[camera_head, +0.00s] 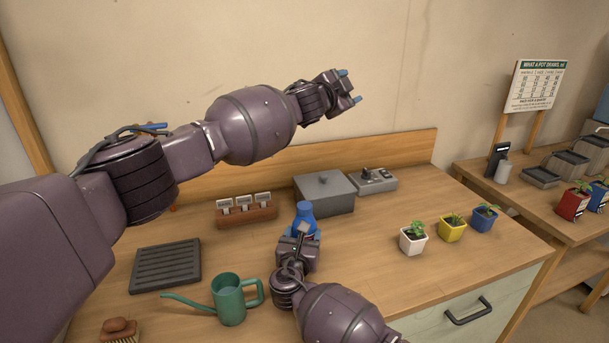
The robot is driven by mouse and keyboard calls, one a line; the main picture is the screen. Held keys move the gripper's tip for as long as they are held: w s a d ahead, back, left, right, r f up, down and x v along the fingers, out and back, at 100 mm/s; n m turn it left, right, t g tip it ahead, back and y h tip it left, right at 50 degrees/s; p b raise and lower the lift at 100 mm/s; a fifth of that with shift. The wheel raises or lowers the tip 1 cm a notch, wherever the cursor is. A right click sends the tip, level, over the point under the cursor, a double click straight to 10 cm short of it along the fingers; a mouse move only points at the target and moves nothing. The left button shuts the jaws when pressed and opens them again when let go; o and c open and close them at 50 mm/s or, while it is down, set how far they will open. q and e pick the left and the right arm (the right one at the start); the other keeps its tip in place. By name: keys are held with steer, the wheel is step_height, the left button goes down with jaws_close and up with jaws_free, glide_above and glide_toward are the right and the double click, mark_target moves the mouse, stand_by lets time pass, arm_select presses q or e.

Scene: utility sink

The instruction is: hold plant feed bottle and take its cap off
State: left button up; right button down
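The plant feed bottle (303,221) is blue with a darker blue cap (304,207) on top. It stands upright near the middle of the bench. My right gripper (303,234) is at the bottle from the front, with a blue fingertip on either side of its body, and looks shut on it. The lower part of the bottle is hidden behind this gripper. My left gripper (351,86) is raised high in front of the wall, well above the bench and away from the bottle. Its blue fingertips are apart and nothing is between them.
A grey lidded box (325,195) stands just behind the bottle, with a wooden label block (246,211) to its left. A green watering can (229,300) is front left, beside a dark slatted tray (166,266). Small potted plants (451,229) stand right. Bench between is clear.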

arm_select(q)
steer(key=w+a+f+y, duration=0.2)
steer(key=a+f+y, duration=0.2)
steer(key=f+y, duration=0.15)
steer(key=m+g+y, duration=0.5)
steer(key=m+g, duration=0.9)
steer(key=m, duration=0.1)
glide_above(305, 205)
steer(key=f, duration=0.7)
steer(key=w+f, duration=0.1)
steer(key=f, duration=0.2)
steer(key=shift+d+f, duration=0.35)
steer(key=shift+f, duration=0.05)
steer(key=shift+s+a+m+y, duration=0.35)
steer(key=shift+s+m, duration=0.1)
steer(key=shift+m, duration=1.25)
steer(key=shift+f, duration=4.05)
steer(key=shift+c, duration=0.2)
steer(key=c, duration=0.9)
